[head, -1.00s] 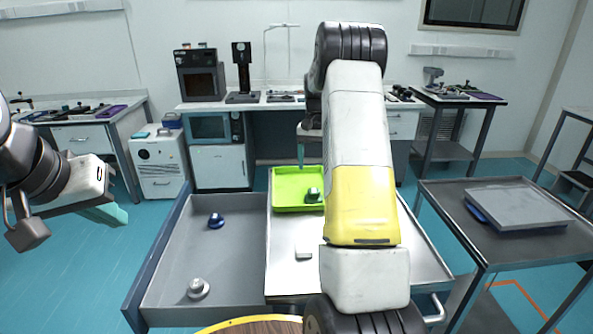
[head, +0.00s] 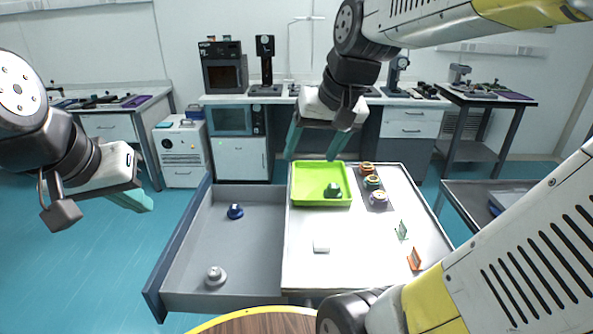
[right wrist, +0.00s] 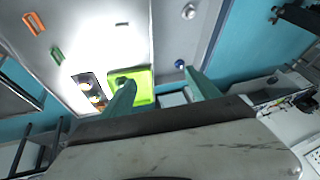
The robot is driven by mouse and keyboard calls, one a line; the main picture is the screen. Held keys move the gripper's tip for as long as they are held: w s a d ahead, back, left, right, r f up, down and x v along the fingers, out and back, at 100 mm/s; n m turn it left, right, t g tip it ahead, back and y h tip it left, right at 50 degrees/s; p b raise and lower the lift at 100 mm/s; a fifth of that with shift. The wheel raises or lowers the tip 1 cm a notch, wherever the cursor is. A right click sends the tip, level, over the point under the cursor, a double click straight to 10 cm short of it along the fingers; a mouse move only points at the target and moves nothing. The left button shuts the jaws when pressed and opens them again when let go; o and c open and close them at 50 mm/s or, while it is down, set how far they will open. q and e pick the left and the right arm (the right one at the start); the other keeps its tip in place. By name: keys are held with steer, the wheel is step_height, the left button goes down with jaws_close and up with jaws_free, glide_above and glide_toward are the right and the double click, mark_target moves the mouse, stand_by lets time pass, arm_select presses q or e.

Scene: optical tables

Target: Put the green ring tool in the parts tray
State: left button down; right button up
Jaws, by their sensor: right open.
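A small dark green piece (head: 333,190) sits inside the bright green parts tray (head: 303,198), near its front right corner. It looks like the green ring tool, but its ring shape is too small to make out. The tray also shows in the right wrist view (right wrist: 145,90). My right gripper (head: 315,143) is open and empty, fingers pointing down, above the tray's back edge. Its two teal fingers show apart in the right wrist view (right wrist: 163,93). My left gripper (head: 136,201) hangs at the far left, away from everything; its fingers overlap in view.
Green (head: 402,230) and orange (head: 414,259) brackets and a white block (head: 321,247) lie on the white tabletop. The grey bay at left holds a blue piece (head: 235,211) and a grey one (head: 215,277).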

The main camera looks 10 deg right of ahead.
steer(key=s+a+f+n+t, duration=0.1)
steer(key=s+a+f, duration=0.1)
steer(key=s, duration=0.5)
steer(key=shift+a, duration=0.25)
